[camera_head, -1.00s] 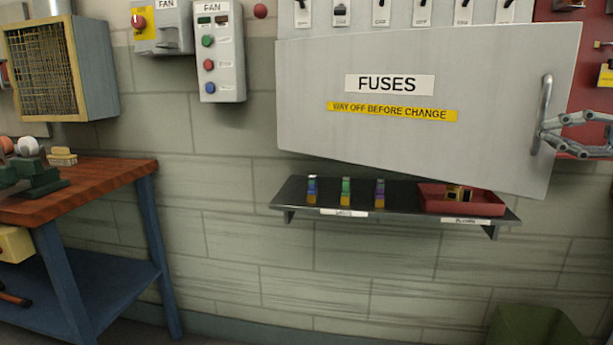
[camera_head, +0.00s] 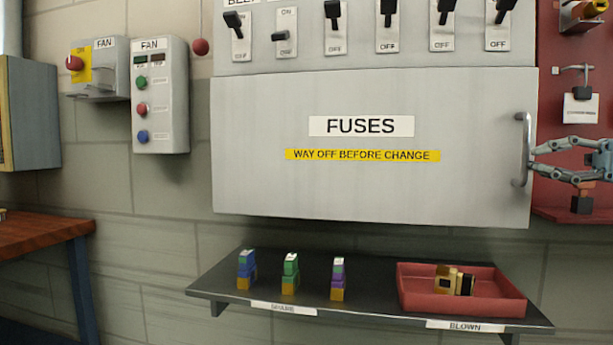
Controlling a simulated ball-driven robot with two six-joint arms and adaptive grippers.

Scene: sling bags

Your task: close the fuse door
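The grey fuse door (camera_head: 265,185), labelled FUSES with a yellow strip, lies flat or nearly flat against the cabinet below the switch row. Any small remaining gap cannot be judged. Its vertical metal handle (camera_head: 523,140) is at the door's right side. My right gripper (camera_head: 532,162) comes in from the right at handle height. Its two fingers are spread apart, with the tips at or just beside the handle's right side. Whether they touch it is unclear. Nothing shows between the fingers. My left gripper is out of view.
A dark shelf (camera_head: 372,297) below the door holds several coloured fuses on the left and a red tray (camera_head: 413,296) with blown fuses on the right. A red tool board (camera_head: 553,105) lies behind my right gripper. A fan control box (camera_head: 160,105) hangs at left.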

